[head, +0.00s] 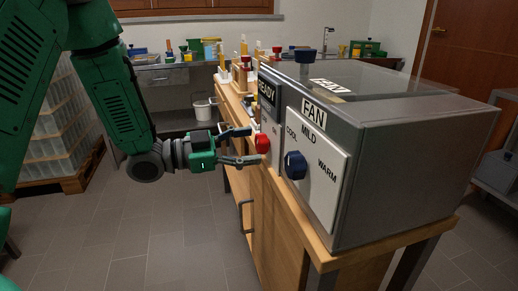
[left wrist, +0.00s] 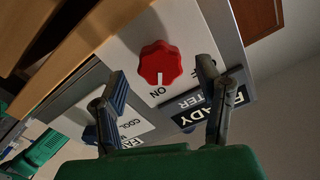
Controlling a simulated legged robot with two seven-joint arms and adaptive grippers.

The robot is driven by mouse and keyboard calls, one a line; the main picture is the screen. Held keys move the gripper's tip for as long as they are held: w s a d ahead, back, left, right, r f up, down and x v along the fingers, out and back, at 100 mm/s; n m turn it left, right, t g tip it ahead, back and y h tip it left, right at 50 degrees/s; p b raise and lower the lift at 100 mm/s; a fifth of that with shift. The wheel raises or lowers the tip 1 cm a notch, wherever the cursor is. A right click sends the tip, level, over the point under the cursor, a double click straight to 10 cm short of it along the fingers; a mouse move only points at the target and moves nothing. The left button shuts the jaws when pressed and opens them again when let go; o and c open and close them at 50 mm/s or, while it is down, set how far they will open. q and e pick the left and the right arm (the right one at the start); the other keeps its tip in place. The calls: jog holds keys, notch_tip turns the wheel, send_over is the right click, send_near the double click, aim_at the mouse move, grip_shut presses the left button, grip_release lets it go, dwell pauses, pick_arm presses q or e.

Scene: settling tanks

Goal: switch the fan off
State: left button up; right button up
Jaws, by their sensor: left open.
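The grey metal box (head: 400,150) carries two white panels. The panel labelled FAN (head: 314,111) has a blue knob (head: 295,165) with COOL, MILD and WARM around it. The other panel, partly hidden, has a label starting READY (head: 266,92) and a red knob (head: 262,144). In the left wrist view the red knob (left wrist: 160,64) has a white mark at the word ON. My left gripper (head: 256,145) is open, its fingers pointing at the red knob, one on each side in the left wrist view (left wrist: 162,78). I cannot tell whether they touch it. My right gripper is not in view.
The box stands on a wooden bench (head: 272,205) with a drawer handle (head: 246,215) in front. More small items stand on the bench behind the box. A white bucket (head: 202,110) and a pallet of stacked containers (head: 55,130) are further back. The tiled floor (head: 150,240) is clear.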

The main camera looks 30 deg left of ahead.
pick_arm(q)
jog(key=shift+x, duration=1.15)
jog(key=shift+w, duration=0.1)
jog(key=c, duration=1.1)
